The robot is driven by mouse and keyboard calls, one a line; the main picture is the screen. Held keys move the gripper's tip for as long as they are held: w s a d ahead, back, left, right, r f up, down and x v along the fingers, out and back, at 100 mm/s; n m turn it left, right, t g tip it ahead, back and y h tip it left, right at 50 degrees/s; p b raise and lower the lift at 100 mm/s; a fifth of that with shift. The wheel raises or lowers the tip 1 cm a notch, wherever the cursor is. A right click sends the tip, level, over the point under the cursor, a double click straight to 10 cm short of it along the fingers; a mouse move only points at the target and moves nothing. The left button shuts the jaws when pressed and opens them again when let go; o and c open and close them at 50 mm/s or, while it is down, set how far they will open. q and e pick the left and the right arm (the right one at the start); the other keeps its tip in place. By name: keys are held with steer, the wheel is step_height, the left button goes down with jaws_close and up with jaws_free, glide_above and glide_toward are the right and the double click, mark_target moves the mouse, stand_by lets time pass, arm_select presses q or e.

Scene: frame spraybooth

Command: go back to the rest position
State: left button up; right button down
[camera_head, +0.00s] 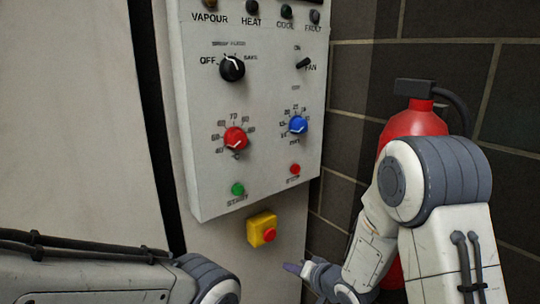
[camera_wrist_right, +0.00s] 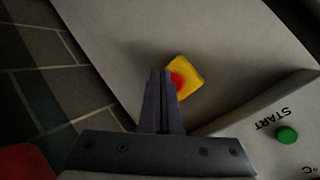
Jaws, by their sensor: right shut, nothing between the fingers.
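My right gripper (camera_head: 292,267) is at the bottom of the head view, below and to the right of the yellow box with a red button (camera_head: 262,230). In the right wrist view its two fingers (camera_wrist_right: 161,75) are together with nothing between them. In that view the fingertips overlap the edge of the yellow box (camera_wrist_right: 187,72); whether they touch it I cannot tell. My left arm enters at the lower left of the head view, and its gripper is out of the picture.
A white control panel (camera_head: 205,110) carries a black knob (camera_head: 232,68), a red knob (camera_head: 236,139), a blue knob (camera_head: 298,125), a green START button (camera_head: 238,189) and a red STOP button (camera_head: 295,169). A red fire extinguisher (camera_head: 412,122) stands behind my right arm, by the dark tiled wall (camera_head: 350,95).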

steer(key=s+a+r+n+g+h, duration=0.1)
steer(key=s+r+n+g+h, duration=0.15)
steer(key=s, duration=0.75)
steer(key=s+r+n+g+h, duration=0.15)
steer(key=s+n+g, duration=0.25)
steer(key=s, duration=0.6)
steer(key=s+a+r+n+g+h, duration=0.1)
steer(key=s+r+n+g, duration=0.25)
steer(key=s, duration=0.65)
step_height(320, 180, up, 16)
steer(key=s+p, duration=0.1)
steer(key=p, duration=1.5)
steer(key=shift+s+d+r+n+p, duration=0.25)
steer(key=shift+s+d+n+p, duration=0.05)
steer(key=shift+d+n+p, duration=0.1)
